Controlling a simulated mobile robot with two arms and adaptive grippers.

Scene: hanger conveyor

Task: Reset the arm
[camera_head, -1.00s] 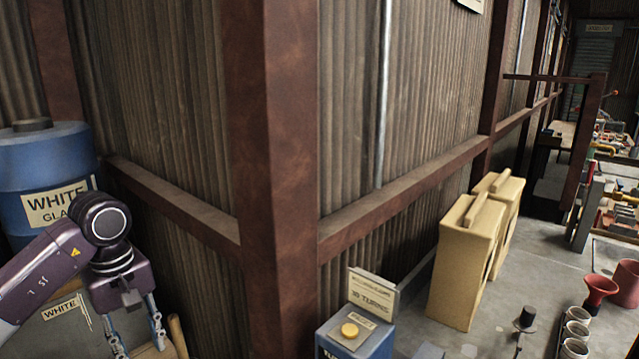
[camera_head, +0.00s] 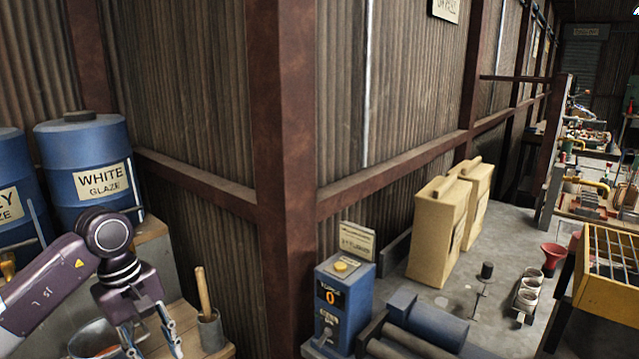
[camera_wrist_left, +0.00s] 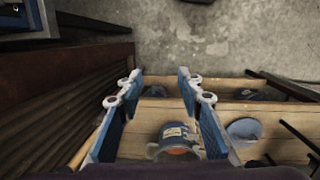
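My left arm comes in from the left in the head view, with its gripper (camera_head: 150,345) pointing down over a wooden bench. In the left wrist view the two fingers of the left gripper (camera_wrist_left: 158,88) stand wide apart with nothing between their tips. Below them lie wooden planks (camera_wrist_left: 155,118), with a labelled pot (camera_wrist_left: 174,135) and a grey-blue bowl (camera_wrist_left: 244,131). My right gripper is in neither view.
Blue drums, one labelled white glaze (camera_head: 85,170), stand behind my left arm. A rusty post (camera_head: 283,190) rises mid-view. A blue counter box (camera_head: 342,300) showing 0, cream cases (camera_head: 440,230) and a yellow rack (camera_head: 605,270) stand to the right. Some concrete floor is bare.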

